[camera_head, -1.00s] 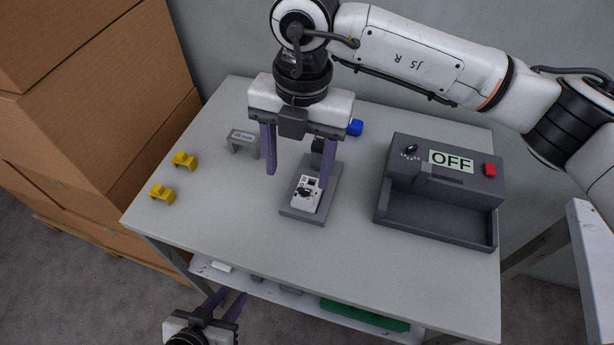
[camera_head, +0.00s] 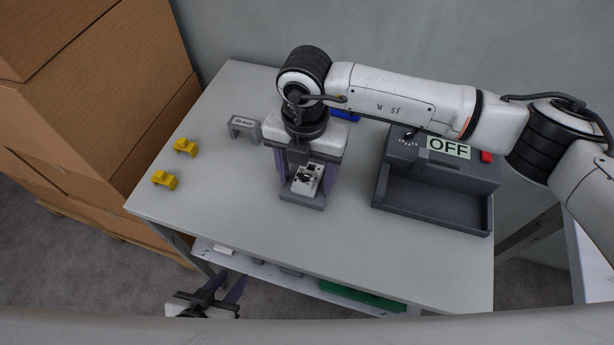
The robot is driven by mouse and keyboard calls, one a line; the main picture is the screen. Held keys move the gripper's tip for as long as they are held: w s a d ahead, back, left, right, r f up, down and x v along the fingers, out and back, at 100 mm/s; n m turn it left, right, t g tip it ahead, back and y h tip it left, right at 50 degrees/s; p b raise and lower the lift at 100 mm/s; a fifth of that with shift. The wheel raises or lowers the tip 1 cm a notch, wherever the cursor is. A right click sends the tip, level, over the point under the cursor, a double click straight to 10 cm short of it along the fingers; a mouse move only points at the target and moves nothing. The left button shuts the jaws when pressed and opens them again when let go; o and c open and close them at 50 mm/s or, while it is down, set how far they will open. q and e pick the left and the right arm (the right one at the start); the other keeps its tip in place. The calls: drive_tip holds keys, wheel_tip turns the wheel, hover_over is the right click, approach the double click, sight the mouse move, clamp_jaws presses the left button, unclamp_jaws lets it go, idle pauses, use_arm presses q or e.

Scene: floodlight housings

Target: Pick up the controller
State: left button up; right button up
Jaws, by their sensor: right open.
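The controller (camera_head: 307,179), a small white box with dark parts on its face, sits on a dark grey stand (camera_head: 302,202) near the middle of the table. My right gripper (camera_head: 306,190) is over it, pointing down. Its purple fingers are apart, one to each side of the controller; whether they touch it I cannot tell. The gripper body hides the back of the stand. My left gripper (camera_head: 227,287) is low, in front of the table's front edge, empty, with its fingers apart.
A grey box with an OFF label (camera_head: 448,147) and an open tray stands at the right. Two yellow clips (camera_head: 185,147) and a grey bracket (camera_head: 244,129) lie at the left. A blue part (camera_head: 345,115) is behind my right gripper. Cardboard boxes (camera_head: 100,100) stand left of the table.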

drive_tip(key=c, duration=1.3)
drive_tip(key=shift+o, duration=0.2)
drive_tip(key=shift+r, duration=0.1)
wheel_tip(320, 180, up, 18)
drive_tip(key=b, duration=0.1)
